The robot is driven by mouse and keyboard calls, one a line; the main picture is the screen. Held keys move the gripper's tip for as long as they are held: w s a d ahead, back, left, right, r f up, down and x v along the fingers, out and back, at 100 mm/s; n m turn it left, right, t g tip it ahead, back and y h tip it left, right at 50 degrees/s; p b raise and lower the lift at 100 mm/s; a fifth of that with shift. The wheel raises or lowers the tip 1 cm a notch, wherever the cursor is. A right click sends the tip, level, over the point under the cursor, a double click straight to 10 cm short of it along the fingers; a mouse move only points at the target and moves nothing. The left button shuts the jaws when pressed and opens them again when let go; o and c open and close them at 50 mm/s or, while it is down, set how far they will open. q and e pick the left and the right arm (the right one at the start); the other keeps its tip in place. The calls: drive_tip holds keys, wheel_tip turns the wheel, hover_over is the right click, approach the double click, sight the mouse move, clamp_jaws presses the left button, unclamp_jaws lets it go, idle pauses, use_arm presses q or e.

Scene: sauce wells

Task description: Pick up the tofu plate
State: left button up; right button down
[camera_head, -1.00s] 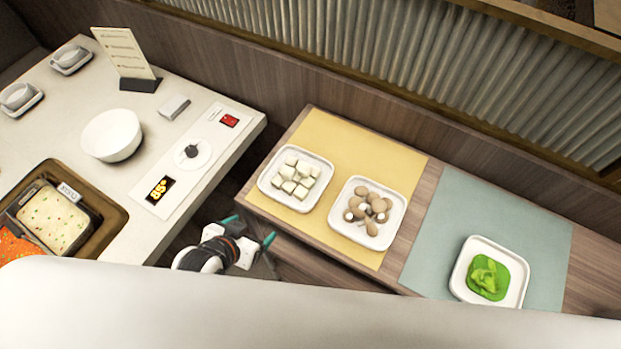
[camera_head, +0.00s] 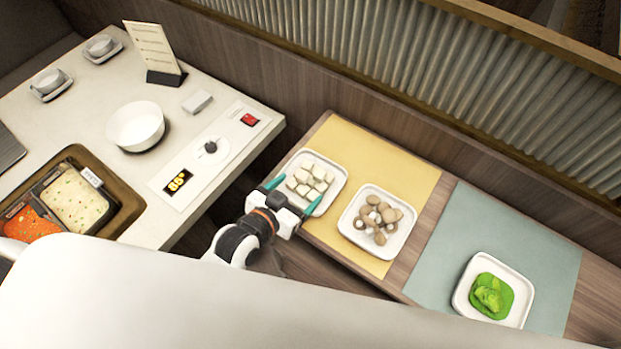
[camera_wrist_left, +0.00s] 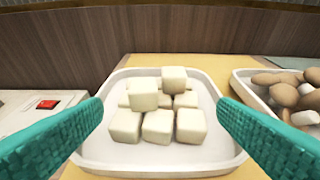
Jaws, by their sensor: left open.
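The tofu plate (camera_head: 333,187) is a white rounded-square plate with several white tofu cubes (camera_head: 309,178), on the yellow mat. My left gripper (camera_head: 293,194) is open at the plate's near side, its teal fingers apart and reaching toward it. In the left wrist view the plate (camera_wrist_left: 205,82) lies straight ahead, with the cubes (camera_wrist_left: 158,104) between the two teal fingers. The fingertips appear close to the plate's left and right rims; I cannot tell whether they touch. My right gripper is not in view.
A plate of mushrooms (camera_head: 350,232) stands just right of the tofu plate on the yellow mat (camera_head: 400,172). A plate of green leaves (camera_head: 462,300) is on the blue-grey mat (camera_head: 510,235). A white table (camera_head: 215,190) with a bowl (camera_head: 135,127) and hotpot (camera_head: 125,210) is at left.

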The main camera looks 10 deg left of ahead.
sight(309, 181)
use_arm(q)
drive_tip(key=p+x, duration=0.1)
drive_tip(key=x, duration=0.4)
drive_tip(key=shift+f, duration=0.15)
drive_tip(key=c, duration=0.9)
